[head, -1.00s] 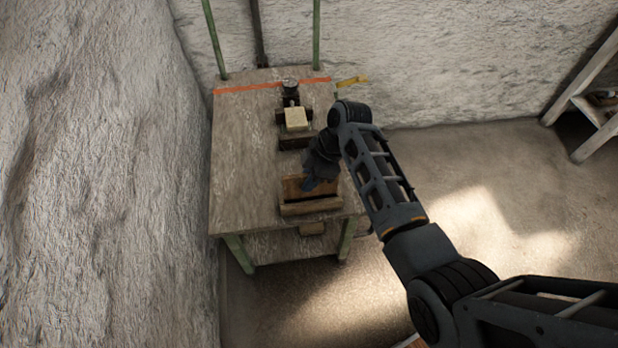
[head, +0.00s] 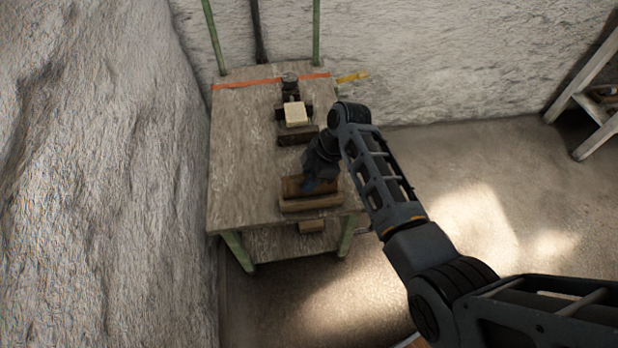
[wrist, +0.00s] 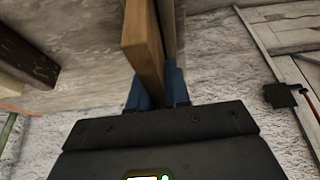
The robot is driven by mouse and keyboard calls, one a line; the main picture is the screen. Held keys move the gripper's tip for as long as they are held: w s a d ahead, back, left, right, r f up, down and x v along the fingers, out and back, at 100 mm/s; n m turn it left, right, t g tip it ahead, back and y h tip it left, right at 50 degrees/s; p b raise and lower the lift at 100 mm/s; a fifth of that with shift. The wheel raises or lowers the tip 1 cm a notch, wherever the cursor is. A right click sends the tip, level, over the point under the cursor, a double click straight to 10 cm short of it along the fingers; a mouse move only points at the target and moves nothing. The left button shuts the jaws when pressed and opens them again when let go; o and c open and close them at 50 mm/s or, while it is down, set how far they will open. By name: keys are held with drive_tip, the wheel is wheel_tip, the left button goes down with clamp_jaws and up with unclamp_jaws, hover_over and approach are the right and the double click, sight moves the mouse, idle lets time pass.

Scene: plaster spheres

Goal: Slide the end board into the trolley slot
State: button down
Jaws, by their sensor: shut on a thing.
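The end board (head: 293,187) is a brown wooden board near the front edge of the trolley top (head: 240,150). My gripper (head: 318,186) is shut on it from above, at its right part. In the wrist view the board (wrist: 142,40) stands between my blue fingertips (wrist: 158,92). A lighter wooden rail (head: 311,203) lies along the front edge, right against the board in the head view. The slot itself is hidden by the board and gripper, so I cannot tell if the board's lower edge is inside it.
A dark wooden block (head: 297,136) and a pale block (head: 296,115) stand farther back on the trolley, near a dark round-topped object (head: 290,81). An orange strip (head: 245,85) crosses the back. The left of the top is clear. Green posts (head: 316,35) rise behind.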

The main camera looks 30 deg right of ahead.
drive_tip(key=shift+f+b, duration=0.8)
drive_tip(key=shift+f, duration=0.25)
drive_tip(key=c, duration=1)
unclamp_jaws()
drive_tip(key=shift+r+p, duration=1.85)
drive_tip(key=shift+r, duration=0.15)
